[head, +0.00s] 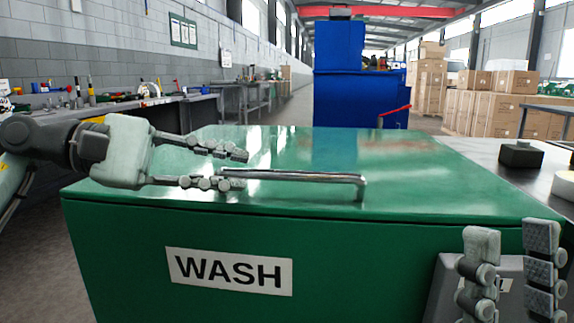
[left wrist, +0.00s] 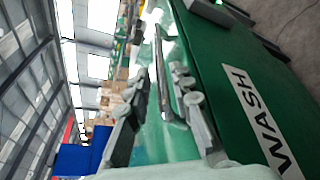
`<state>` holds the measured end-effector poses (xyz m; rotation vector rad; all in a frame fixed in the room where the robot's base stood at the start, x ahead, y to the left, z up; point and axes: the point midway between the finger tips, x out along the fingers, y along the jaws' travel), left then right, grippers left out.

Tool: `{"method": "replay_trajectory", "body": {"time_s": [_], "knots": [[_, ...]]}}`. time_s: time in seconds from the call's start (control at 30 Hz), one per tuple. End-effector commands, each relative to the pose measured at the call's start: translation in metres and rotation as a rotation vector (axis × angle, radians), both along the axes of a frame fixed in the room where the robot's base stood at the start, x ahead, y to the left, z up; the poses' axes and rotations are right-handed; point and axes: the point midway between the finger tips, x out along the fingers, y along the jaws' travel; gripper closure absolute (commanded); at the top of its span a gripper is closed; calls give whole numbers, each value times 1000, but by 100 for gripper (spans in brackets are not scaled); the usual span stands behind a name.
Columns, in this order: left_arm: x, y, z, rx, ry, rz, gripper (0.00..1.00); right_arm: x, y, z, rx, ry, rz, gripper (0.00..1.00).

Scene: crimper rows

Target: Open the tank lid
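The green tank (head: 130,255) with a "WASH" label stands in front of me. Its green lid (head: 300,150) lies flat and closed, with a thin seam along the front. A metal bar handle (head: 300,177) runs along the lid near its front edge. My left gripper (head: 240,170) is open at the handle's left end, fingers pointing right. In the left wrist view the handle (left wrist: 159,60) shows between the spread fingers of the left gripper (left wrist: 160,75); I cannot tell if they touch it. My right gripper (head: 512,238) is open and empty in front of the tank's right side.
A workbench (head: 195,108) with tools runs along the left wall. A dark surface (head: 490,165) at the right holds a small dark block (head: 521,154) and a pale round item (head: 564,184). A blue machine (head: 340,90) and stacked cartons (head: 485,110) stand behind. Space above the lid is clear.

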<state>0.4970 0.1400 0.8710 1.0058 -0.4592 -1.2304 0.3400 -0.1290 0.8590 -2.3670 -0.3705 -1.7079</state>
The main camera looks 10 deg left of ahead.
Motion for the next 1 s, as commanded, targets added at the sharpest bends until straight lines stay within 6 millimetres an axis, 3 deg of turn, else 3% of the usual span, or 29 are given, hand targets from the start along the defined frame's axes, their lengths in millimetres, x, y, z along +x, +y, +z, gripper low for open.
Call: {"method": "replay_trajectory", "body": {"time_s": [0.17,0.53,0.9,1.0], "knots": [[5,-14,-2,0,-4,-1,78,2,1,0,-5,15,1,60],[22,-64,-14,-1,-1,-1,78,9,4,0,-18,56,4,60],[25,-72,-16,0,-1,1,78,10,4,-1,-18,60,4,60],[25,-72,-16,0,-1,1,88,10,5,-1,-18,60,4,60]]}}
